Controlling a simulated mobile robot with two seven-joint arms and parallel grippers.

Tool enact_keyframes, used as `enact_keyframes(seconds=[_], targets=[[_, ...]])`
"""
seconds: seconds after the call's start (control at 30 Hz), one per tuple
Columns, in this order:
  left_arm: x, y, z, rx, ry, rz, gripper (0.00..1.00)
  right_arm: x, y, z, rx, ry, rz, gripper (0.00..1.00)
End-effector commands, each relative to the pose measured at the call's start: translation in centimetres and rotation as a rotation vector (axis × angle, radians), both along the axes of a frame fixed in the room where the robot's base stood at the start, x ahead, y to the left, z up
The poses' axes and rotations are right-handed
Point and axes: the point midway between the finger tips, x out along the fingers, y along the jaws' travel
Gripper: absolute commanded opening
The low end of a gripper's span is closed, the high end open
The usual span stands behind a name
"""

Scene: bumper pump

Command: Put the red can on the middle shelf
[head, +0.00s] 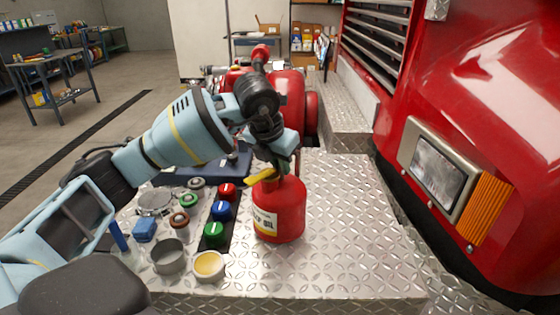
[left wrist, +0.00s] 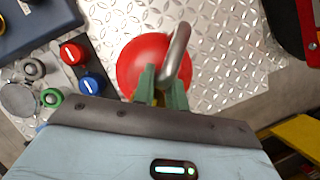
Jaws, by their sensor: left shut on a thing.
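The red can (head: 279,212), with a pale label and a yellow piece near its top, stands upright on the metal tread-plate bumper (head: 340,220). My left gripper (head: 283,163) is over its top. In the left wrist view my left gripper (left wrist: 160,90) has its green fingers shut on the grey handle above the round red can (left wrist: 140,55). My right gripper is not in view. Shelving (head: 312,30) with boxes stands far behind; I cannot tell which shelf is the middle one.
Red, blue and green knobs (head: 214,233), an open metal cup (head: 168,257) and a yellow-topped round container (head: 209,266) lie left of the can. A red pump (head: 290,95) is behind. The red truck (head: 490,90) bounds the right side. The bumper right of the can is clear.

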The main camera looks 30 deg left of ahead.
Motion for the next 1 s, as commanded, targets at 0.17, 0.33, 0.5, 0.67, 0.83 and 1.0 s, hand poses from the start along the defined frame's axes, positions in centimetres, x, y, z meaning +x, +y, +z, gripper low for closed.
enact_keyframes(seconds=[0.17,0.33,0.5,0.67,0.83,1.0], targets=[[0.0,0.0,-0.1,0.0,-0.001,0.0,0.23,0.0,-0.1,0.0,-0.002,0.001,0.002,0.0],[0.0,0.0,-0.2,0.0,0.0,0.0,0.35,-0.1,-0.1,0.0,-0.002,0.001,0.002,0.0],[0.0,0.0,-0.2,0.0,0.0,0.0,0.35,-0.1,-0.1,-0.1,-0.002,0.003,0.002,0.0],[-0.1,0.0,0.6,0.0,-0.002,0.0,0.35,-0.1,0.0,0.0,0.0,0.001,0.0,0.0],[-1.1,0.0,3.1,0.0,-0.005,0.0,0.35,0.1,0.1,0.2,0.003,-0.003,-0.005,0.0],[-2.5,0.1,6.4,0.0,-0.006,-0.001,0.35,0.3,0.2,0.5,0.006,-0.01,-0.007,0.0]])
